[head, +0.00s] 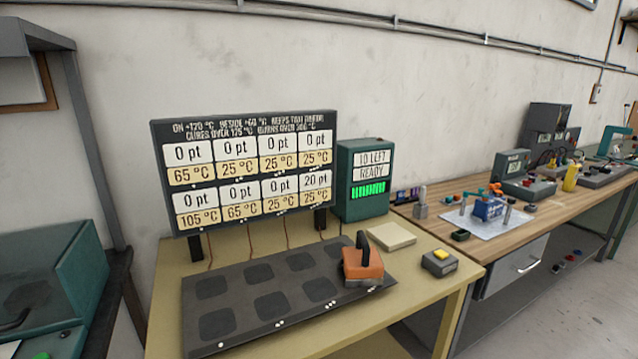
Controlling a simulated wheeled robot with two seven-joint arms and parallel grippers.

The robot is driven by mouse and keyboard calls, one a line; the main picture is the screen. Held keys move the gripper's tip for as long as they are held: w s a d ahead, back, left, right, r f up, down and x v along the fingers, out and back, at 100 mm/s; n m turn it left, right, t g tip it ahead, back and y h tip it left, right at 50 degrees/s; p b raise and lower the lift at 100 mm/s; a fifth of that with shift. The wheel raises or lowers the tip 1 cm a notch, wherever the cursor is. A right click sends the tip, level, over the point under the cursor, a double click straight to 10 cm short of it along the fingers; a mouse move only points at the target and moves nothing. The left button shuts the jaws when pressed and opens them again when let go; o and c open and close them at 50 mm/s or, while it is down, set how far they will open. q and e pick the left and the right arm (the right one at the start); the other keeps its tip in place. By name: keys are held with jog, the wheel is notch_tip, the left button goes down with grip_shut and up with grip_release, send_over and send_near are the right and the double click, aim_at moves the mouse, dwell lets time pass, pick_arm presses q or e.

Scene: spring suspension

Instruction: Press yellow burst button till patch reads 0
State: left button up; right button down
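The yellow button (440,254) sits on top of a small grey box (439,265) at the table's right side. A dark mat (262,326) with two rows of darker patches lies on the table. An orange tool with a dark handle (362,267) stands on the mat's right end and hides part of it. The display board (244,127) reads 0 pt in every cell except the bottom right, which reads 20 pt and 25 °C. The bottom left cell reads 105 °C. A green box (346,205) reads 10 LEFT, READY, with a green bar. Neither gripper shows.
A pale flat pad (391,236) lies behind the tool and the button box. A wooden workbench (560,206) with several devices and a blue part on a white sheet stands to the right. A teal cabinet (48,290) stands at the left. The table's front right corner is clear.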

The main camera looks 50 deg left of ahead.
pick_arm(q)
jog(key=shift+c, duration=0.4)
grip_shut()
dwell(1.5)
